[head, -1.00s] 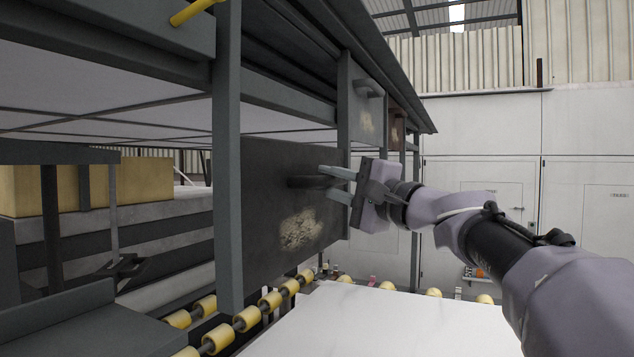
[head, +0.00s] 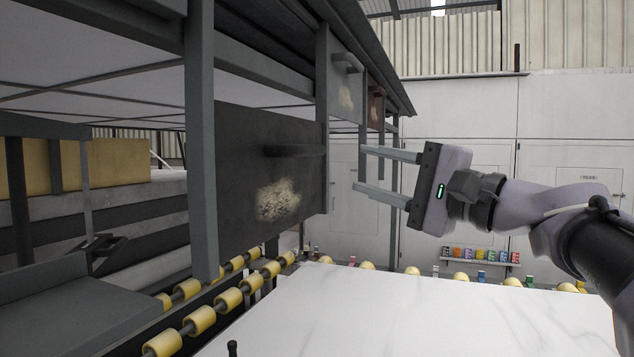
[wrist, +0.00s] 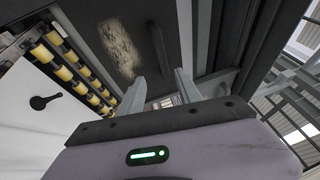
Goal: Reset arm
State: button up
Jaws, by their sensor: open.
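My gripper (head: 360,170) is open and empty, with its two fingers apart and pointing left. It hangs in the air to the right of a dark panel (head: 240,180) with a bar handle (head: 295,150) and a pale worn patch. The fingertips are clear of the handle in the head view. In the wrist view, my gripper (wrist: 160,82) points toward the dark panel (wrist: 95,20), and the handle (wrist: 158,45) shows close beside the fingers.
A white stone slab (head: 420,320) lies below my arm. Yellow rollers (head: 230,298) run along its left side. A grey post (head: 201,130) stands at the panel's left edge. Small coloured items on a shelf (head: 480,257) stand at the back.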

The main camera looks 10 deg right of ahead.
jog(key=shift+v, duration=1.6)
